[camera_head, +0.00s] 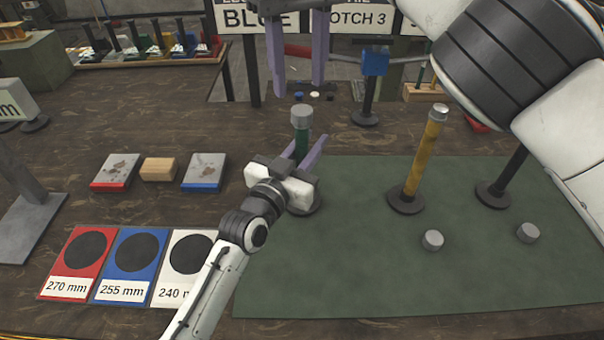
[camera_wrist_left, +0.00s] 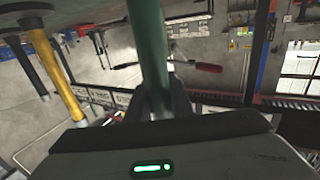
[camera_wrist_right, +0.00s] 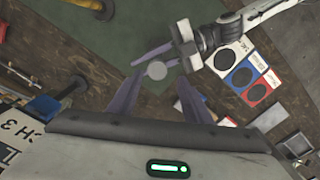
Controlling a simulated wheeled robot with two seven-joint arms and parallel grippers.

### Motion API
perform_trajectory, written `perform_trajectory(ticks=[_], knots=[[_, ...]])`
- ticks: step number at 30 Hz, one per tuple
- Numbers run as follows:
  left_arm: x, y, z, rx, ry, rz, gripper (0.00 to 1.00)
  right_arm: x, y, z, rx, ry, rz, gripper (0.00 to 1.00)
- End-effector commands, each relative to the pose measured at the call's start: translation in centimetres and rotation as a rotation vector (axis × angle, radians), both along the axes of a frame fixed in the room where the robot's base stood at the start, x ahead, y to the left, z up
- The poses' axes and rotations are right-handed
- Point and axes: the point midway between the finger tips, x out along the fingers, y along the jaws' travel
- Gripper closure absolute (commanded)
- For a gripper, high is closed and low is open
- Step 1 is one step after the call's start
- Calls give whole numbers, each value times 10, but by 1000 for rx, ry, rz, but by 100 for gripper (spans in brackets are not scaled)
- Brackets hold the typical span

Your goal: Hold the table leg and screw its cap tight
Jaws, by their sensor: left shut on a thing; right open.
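The green table leg (camera_head: 302,143) stands upright at the mat's left edge, with a grey cap (camera_head: 302,116) on its top. My left gripper (camera_head: 303,154) is shut on the leg below the cap; the leg also runs between its fingers in the left wrist view (camera_wrist_left: 148,45). My right gripper (camera_head: 298,88) is open, pointing down above the cap and apart from it. In the right wrist view the cap (camera_wrist_right: 156,70) shows round from above, near the space between the open fingertips. How tight the cap sits cannot be seen.
A yellow leg (camera_head: 424,155) with a cap stands in a round base on the green mat (camera_head: 350,260). Two loose grey caps (camera_head: 432,240) (camera_head: 528,232) lie on the mat. Coloured cards (camera_head: 128,292) and small blocks (camera_head: 158,169) lie left. A blue-topped stand (camera_head: 375,62) is behind.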

Motion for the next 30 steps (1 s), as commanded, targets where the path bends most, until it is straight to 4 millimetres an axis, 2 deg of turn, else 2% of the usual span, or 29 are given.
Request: perform_trajectory(ticks=[6,12,17,30], knots=[[0,0,-1,1,3,-1,100,2,-3,10,9,-3,400,55],[0,0,-1,1,3,-1,100,4,-4,15,16,-7,610,55],[0,0,-1,1,3,-1,100,4,-4,17,18,-8,662,55],[0,0,-1,1,3,-1,100,5,-4,12,17,-9,661,55]])
